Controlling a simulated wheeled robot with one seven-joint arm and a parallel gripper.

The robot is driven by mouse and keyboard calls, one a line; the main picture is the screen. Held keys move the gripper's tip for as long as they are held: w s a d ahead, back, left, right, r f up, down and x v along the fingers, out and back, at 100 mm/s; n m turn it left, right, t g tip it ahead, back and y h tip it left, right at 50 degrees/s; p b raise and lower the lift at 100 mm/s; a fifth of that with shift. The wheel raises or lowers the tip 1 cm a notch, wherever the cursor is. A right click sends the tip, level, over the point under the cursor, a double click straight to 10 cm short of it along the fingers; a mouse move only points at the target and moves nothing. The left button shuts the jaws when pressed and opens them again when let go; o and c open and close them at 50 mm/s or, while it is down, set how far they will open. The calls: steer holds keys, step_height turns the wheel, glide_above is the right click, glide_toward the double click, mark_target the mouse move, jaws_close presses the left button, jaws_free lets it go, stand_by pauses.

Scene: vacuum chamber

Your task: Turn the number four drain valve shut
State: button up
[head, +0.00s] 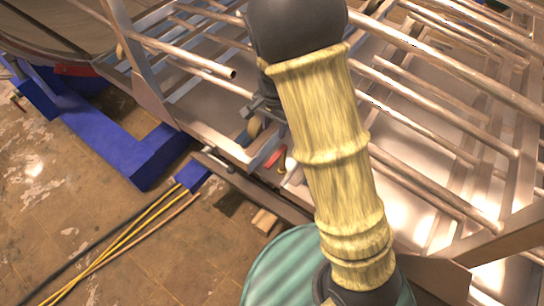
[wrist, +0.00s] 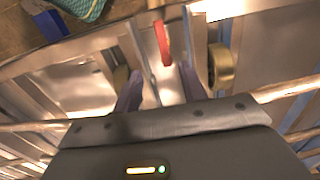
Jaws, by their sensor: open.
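A red valve handle (wrist: 162,42) shows in the wrist view, narrow and pointing toward the gap between my fingers. In the head view the red handle (head: 275,157) sits by the frame's lower edge, left of my sleeved arm. My gripper (wrist: 160,72) is open, with one finger on each side of the handle's line and nothing visibly clamped. Whether the fingers overlap the handle in depth I cannot tell. A brass round fitting (wrist: 222,67) lies just right of the right finger. No valve number is readable.
Metal rails (head: 440,60) and bare panels surround the valve. A blue beam (head: 140,160) stands on the floor at left. Yellow and dark cables (head: 130,236) run over the floor. A teal ribbed object (head: 285,270) is at bottom centre. Open floor lies at lower left.

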mark_target(272, 160)
steer(key=f, duration=0.5)
steer(key=f+b, duration=0.1)
steer(key=f, duration=0.9)
steer(key=shift+a+f+b, duration=0.25)
steer(key=shift+f+b, duration=0.15)
steer(key=shift+w, duration=0.1)
jaws_close()
